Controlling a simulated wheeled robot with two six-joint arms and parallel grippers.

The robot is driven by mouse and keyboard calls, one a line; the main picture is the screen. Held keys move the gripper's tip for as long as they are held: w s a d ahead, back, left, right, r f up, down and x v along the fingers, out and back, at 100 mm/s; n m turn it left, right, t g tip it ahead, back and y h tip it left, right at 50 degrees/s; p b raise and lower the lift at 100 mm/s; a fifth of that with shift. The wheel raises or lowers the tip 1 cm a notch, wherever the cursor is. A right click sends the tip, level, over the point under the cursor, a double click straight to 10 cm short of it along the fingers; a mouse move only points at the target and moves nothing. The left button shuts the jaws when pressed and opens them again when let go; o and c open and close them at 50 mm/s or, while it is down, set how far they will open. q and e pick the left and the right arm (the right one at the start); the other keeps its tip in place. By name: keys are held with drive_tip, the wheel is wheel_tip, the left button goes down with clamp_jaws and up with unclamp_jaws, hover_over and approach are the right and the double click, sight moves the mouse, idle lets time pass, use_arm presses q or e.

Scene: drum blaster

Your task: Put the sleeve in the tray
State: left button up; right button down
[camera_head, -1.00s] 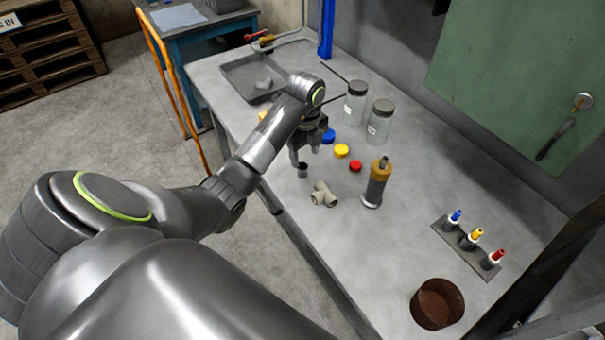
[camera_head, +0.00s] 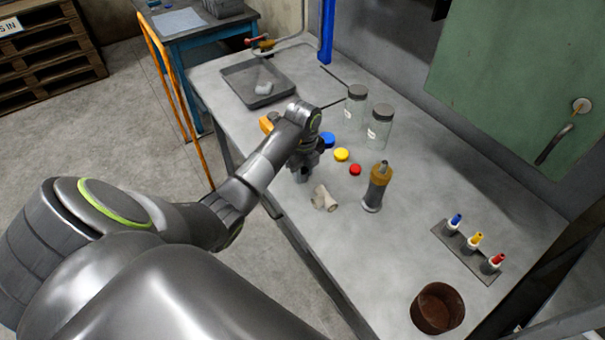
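The grey metal tray (camera_head: 285,88) lies at the back left of the workbench with a small pale grey piece (camera_head: 263,88) in it. My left gripper (camera_head: 303,172) points down at the bench near its left edge, in front of the blue cap. The small dark cylinder that looks like the sleeve is not clearly seen now; the gripper covers its spot. Whether the fingers are closed on it cannot be told. My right gripper is out of view.
A beige pipe fitting (camera_head: 325,198) lies close in front of the gripper. Blue (camera_head: 328,139), yellow (camera_head: 341,155) and red (camera_head: 355,169) caps, two glass jars (camera_head: 379,128) and an amber-topped bottle (camera_head: 376,188) stand to the right. A rusty can (camera_head: 437,308) is at the front.

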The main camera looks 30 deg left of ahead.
sight(303, 170)
use_arm(q)
clamp_jaws()
drive_tip(key=shift+r, duration=0.25)
wheel_tip(303, 170, up, 5)
drive_tip(key=shift+w+f, duration=0.1)
drive_tip(key=shift+f, duration=0.05)
wheel_tip(303, 170, up, 4)
drive_tip(key=p, duration=0.3)
drive_tip(key=shift+f, duration=0.25)
drive_tip(key=shift+r+p, duration=0.55)
drive_tip(key=shift+p, duration=0.25)
drive_tip(key=shift+a+r, duration=0.1)
drive_tip(key=shift+r, duration=0.1)
